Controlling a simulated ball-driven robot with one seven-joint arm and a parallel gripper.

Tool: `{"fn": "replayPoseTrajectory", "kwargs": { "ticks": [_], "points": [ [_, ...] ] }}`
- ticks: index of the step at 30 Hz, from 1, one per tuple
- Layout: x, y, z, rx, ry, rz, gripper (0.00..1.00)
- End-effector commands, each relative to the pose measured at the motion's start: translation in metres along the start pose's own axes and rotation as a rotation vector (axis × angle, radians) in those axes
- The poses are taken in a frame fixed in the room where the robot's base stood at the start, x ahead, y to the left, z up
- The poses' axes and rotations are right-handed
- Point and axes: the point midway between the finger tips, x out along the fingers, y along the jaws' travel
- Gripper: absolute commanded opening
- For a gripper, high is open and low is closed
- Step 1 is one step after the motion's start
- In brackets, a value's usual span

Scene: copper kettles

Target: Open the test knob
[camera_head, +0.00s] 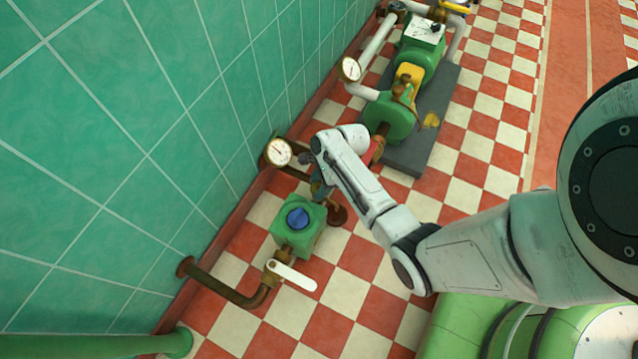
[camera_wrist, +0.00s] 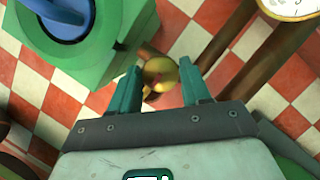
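A blue knob (camera_head: 298,217) sits on top of a green box-shaped housing (camera_head: 284,238) on the pipe near the wall. The blue knob also shows at the upper left of the wrist view (camera_wrist: 66,18). A round brass piece (camera_wrist: 160,74) shows between and beyond my fingertips in the wrist view. No label shows which part is the test knob. My gripper (camera_wrist: 160,70) is open, with two green fingers apart and nothing seen clamped between them. In the head view my gripper (camera_head: 320,186) is just beyond the green housing, pointing down, partly hidden by my wrist.
A white-handled valve (camera_head: 292,276) is on the near pipe. A gauge (camera_head: 278,152) stands close to my gripper, by the tiled wall (camera_head: 110,150). A green pump (camera_head: 388,118) on a dark base lies farther back. The checkered floor at right is clear.

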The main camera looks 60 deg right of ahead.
Motion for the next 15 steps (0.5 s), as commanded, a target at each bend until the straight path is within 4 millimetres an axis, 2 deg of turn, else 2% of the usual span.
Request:
{"fn": "replayPoseTrajectory", "kwargs": {
  "ticks": [2, 10, 15],
  "points": [
    [-0.0001, 0.0000, 0.0000, 0.000, 0.000, 0.000, 0.39],
    [-0.0001, 0.0001, 0.0000, 0.000, 0.000, 0.000, 0.13],
    [-0.0004, 0.0001, 0.0001, -0.007, 0.000, 0.004, 0.13]
  ]
}}
